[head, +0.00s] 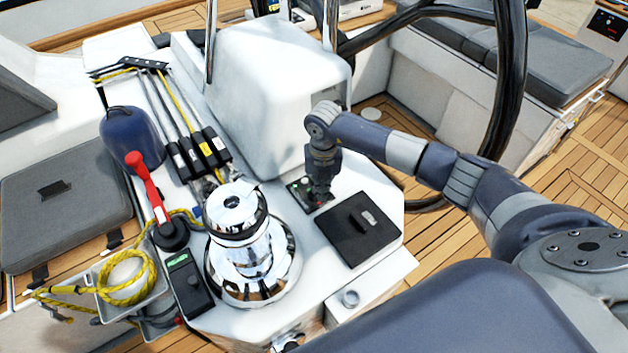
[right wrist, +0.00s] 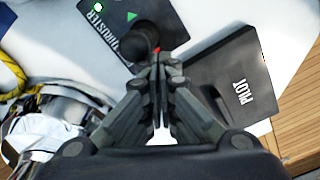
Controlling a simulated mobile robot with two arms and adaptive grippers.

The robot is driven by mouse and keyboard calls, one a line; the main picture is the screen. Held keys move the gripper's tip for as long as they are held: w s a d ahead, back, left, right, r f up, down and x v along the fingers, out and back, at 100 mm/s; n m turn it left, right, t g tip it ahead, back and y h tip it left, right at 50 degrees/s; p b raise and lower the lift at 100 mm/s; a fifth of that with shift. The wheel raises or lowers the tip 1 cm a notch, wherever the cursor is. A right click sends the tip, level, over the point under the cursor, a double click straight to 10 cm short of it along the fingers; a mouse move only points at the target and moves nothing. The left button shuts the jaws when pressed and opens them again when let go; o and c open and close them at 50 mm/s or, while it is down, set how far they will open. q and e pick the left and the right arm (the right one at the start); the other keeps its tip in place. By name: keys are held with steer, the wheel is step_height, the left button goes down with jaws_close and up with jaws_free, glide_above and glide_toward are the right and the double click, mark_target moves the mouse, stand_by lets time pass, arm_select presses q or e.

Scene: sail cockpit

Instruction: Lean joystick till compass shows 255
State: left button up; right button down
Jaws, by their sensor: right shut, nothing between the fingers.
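The joystick (right wrist: 144,40) is a short black stick with a rounded knob on the dark panel marked THRUSTER (right wrist: 115,17). In the head view this small panel (head: 296,190) lies on the white console, and my right gripper largely hides the stick. My right gripper (head: 319,197) points down over the panel. In the right wrist view its fingers (right wrist: 161,62) are shut and empty, with their tips right beside the knob. I cannot tell whether they touch it. No readable compass shows in either view. My left gripper is not in view.
A black square cover (head: 358,228), marked PILOT in the right wrist view, lies right of the panel. A chrome winch (head: 250,250) stands to the left. The white pod (head: 275,95) rises behind, and the black steering wheel (head: 508,80) stands at the right.

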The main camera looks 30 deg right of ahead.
steer(key=shift+w+a+b, duration=0.1)
steer(key=shift+w+b, duration=0.6)
steer(key=shift+w, duration=0.15)
stand_by(0.3)
stand_by(3.0)
steer(key=shift+s+r+p, duration=0.1)
steer(key=shift+s+p, duration=0.25)
steer(key=shift+p, duration=0.1)
steer(key=shift+s+p, duration=0.55)
steer(key=shift+s, duration=0.15)
steer(key=shift+s+d+p, duration=0.25)
steer(key=shift+s+p, duration=0.15)
steer(key=shift+s, duration=0.55)
